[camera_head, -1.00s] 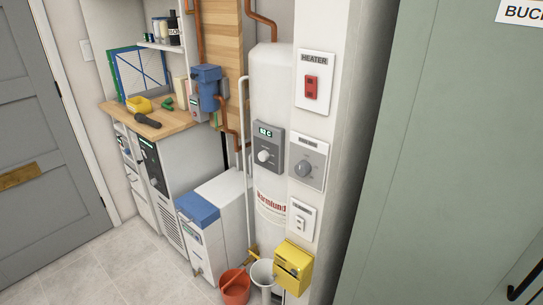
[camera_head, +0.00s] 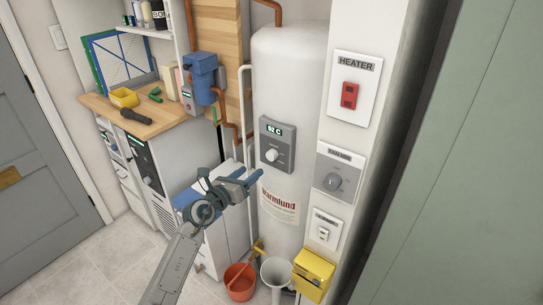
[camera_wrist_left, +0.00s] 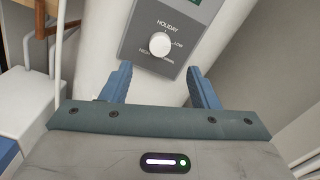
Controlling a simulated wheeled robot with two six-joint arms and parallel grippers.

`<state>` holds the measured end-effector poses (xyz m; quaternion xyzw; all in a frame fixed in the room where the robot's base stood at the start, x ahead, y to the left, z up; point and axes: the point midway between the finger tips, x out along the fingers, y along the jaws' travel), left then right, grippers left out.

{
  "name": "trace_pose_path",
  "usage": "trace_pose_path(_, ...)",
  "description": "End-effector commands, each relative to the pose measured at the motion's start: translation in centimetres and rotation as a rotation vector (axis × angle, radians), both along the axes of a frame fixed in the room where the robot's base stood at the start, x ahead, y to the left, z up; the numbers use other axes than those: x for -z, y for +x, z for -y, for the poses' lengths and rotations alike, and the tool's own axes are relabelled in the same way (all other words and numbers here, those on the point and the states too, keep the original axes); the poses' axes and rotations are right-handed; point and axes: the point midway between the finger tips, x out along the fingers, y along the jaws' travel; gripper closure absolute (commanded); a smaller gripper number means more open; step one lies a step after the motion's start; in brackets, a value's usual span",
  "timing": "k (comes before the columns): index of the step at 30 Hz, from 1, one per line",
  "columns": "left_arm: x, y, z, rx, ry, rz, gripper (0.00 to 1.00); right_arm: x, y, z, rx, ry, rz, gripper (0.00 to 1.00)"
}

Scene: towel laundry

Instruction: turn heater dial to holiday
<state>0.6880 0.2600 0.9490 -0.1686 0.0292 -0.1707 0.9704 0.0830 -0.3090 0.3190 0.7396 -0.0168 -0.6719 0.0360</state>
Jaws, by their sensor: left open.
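The heater's control panel (camera_head: 277,144) is a grey plate on the white tank (camera_head: 290,85), with a lit display reading what looks like "62 C". Its white round dial (camera_head: 273,154) shows larger in the left wrist view (camera_wrist_left: 160,44), with HOLIDAY printed above it, LOW to the right and other labels below. Which setting the dial points to I cannot tell. My left gripper (camera_head: 254,174) is open and empty, a little below and left of the panel. In the left wrist view its two blue fingers stand apart below the dial, not touching it. My right gripper is not in view.
A red HEATER switch (camera_head: 349,95), a second grey dial plate (camera_head: 338,172) and a small white switch (camera_head: 325,231) are on the post at right. A yellow box (camera_head: 313,274), a white funnel-like bin (camera_head: 277,274) and an orange bucket (camera_head: 240,281) are below. A workbench (camera_head: 150,128) stands left.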

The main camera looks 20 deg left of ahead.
Motion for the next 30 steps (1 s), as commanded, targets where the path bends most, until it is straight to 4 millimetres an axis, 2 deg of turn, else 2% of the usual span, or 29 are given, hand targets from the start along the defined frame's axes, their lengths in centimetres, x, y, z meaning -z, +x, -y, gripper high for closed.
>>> trace_pose_path(9,0.0,5.6,2.1,0.001,-0.007,-0.001,0.45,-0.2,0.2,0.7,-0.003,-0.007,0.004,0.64)
trace_pose_path(15,0.1,8.2,3.0,0.000,-0.007,-0.002,0.45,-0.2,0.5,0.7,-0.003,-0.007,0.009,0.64)
trace_pose_path(20,0.1,9.1,3.3,0.000,-0.007,-0.002,0.45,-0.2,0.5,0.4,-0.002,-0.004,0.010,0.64)
trace_pose_path(28,0.1,9.1,3.4,0.000,-0.006,-0.002,0.45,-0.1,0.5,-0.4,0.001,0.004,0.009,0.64)
trace_pose_path(30,0.1,9.1,3.4,0.000,-0.006,-0.002,0.59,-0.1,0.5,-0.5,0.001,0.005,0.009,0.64)
